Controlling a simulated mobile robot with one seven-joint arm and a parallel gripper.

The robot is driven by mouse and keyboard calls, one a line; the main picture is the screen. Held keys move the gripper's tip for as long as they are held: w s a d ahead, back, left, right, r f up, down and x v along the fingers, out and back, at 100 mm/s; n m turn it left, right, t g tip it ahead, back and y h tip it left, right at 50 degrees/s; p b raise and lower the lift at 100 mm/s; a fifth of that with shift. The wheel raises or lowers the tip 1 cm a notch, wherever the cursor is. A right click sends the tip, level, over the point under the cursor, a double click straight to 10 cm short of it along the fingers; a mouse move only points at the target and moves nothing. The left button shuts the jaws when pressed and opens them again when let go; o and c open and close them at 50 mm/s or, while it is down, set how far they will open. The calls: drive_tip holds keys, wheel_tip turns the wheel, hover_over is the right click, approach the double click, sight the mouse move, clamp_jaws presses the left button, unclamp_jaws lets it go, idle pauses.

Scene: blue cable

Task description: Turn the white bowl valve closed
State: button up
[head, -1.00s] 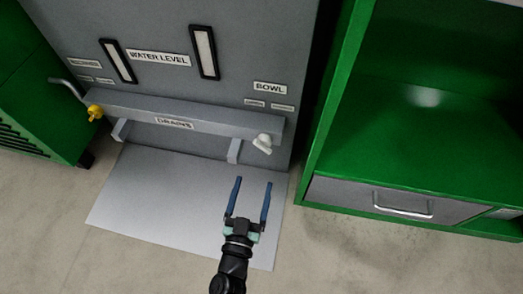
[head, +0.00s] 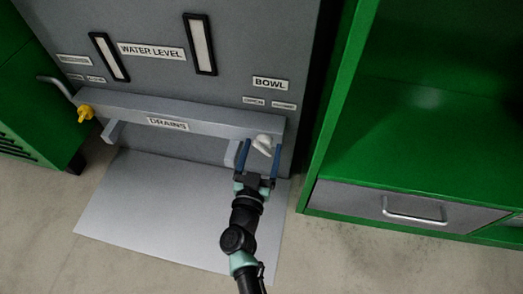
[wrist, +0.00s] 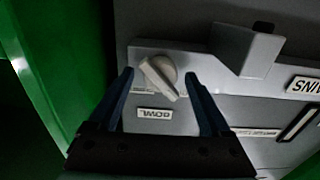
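The white bowl valve (head: 263,142) sits at the right end of the grey drains bar (head: 205,120), below the BOWL label (head: 270,84). My gripper (head: 261,160) is open, with its two blue fingers pointing at the valve. In the wrist view the valve (wrist: 159,77) lies between the spread fingertips of my gripper (wrist: 158,82), its handle slanting down to the right. The left finger looks close to the valve's edge; I cannot tell if it touches.
A yellow valve (head: 84,113) is on the bar's left end. A green cabinet (head: 420,140) with a grey drawer (head: 400,203) stands close on the right. A bracket (wrist: 246,48) under the bar is near my gripper. A pale sheet (head: 150,210) lies on the floor.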

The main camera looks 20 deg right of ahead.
clamp_jaws()
drive_tip(key=shift+m, duration=0.4)
drive_tip(key=m+p, duration=0.1)
drive_tip(key=m, duration=0.2)
drive_tip(key=shift+m, duration=0.3)
drive_tip(key=m, duration=0.4)
drive_tip(key=shift+m+p, duration=0.3)
drive_tip(key=shift+p, duration=0.05)
drive_tip(key=m, duration=0.4)
drive_tip(key=shift+m, duration=0.3)
drive_tip(key=m+b, duration=0.1)
drive_tip(key=m, duration=0.3)
drive_tip(key=shift+m, duration=0.3)
